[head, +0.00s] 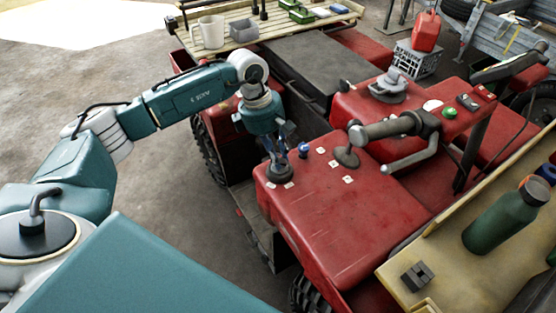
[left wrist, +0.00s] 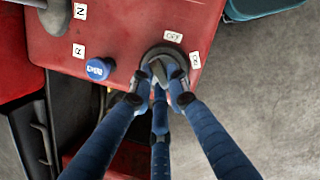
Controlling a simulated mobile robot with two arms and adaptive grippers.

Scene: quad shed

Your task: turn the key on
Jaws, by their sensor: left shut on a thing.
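My left gripper (head: 279,158) reaches down to the near left corner of the red quad body (head: 325,225). In the left wrist view, its blue fingers (left wrist: 160,83) are shut on a small grey key (left wrist: 158,70). The key stands in a round dark switch (left wrist: 163,52), which also shows in the head view (head: 278,174). A white OFF label (left wrist: 173,37) and a white ON label (left wrist: 195,60) lie beside the switch. The fingers partly hide the key, so I cannot tell which label it points to. My right gripper is not in view.
A blue knob (left wrist: 98,69) stands close beside the fingers. The gear lever (head: 346,155) and handlebar grip (head: 392,128) are farther right. A bench with a green bottle (head: 500,217) is at the right. The floor left of the quad is clear.

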